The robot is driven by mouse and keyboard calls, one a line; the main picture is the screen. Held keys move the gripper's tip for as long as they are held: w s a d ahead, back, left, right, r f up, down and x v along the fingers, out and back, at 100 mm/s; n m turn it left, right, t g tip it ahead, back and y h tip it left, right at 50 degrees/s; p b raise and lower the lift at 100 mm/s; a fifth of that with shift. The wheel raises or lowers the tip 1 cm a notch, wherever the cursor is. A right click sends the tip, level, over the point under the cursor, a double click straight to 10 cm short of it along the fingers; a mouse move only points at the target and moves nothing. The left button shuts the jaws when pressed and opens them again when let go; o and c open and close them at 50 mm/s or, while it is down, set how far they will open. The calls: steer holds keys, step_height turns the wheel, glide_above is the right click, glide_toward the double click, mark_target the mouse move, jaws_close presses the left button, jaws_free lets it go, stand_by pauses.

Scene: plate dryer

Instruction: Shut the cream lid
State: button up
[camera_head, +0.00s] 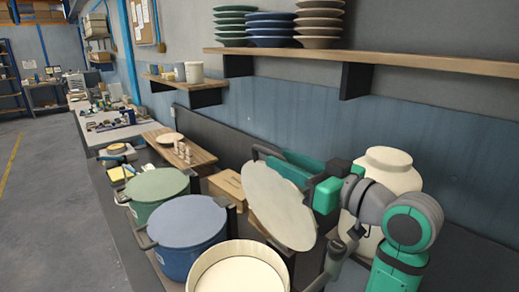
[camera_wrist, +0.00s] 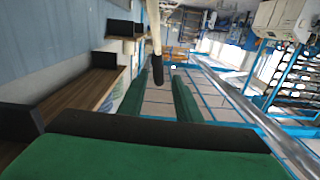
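The cream lid (camera_head: 278,207) is raised and steeply tilted beside the open cream pot (camera_head: 206,279) at the bottom of the head view. Its cream edge (camera_wrist: 155,30) and dark handle (camera_wrist: 157,70) also show in the wrist view. My gripper (camera_head: 272,163) is behind the lid's upper edge, close to the dark handle, and partly hidden by the lid. In the wrist view its two green fingers (camera_wrist: 158,90) are apart with a gap between them. The handle shows near the fingertips; I cannot tell whether they touch it.
A blue-lidded pot (camera_head: 187,220) and a green-lidded pot (camera_head: 157,184) stand left of the cream pot, both closed. A cardboard box (camera_head: 228,188) stands behind. A large cream jar (camera_head: 388,165) is near my arm. A wall shelf (camera_head: 420,62) with stacked plates hangs above.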

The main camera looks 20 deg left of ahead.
mark_target(258, 148)
steer(key=x, duration=0.9)
steer(key=shift+w, duration=0.1)
steer(key=shift+r, duration=0.1)
jaws_close()
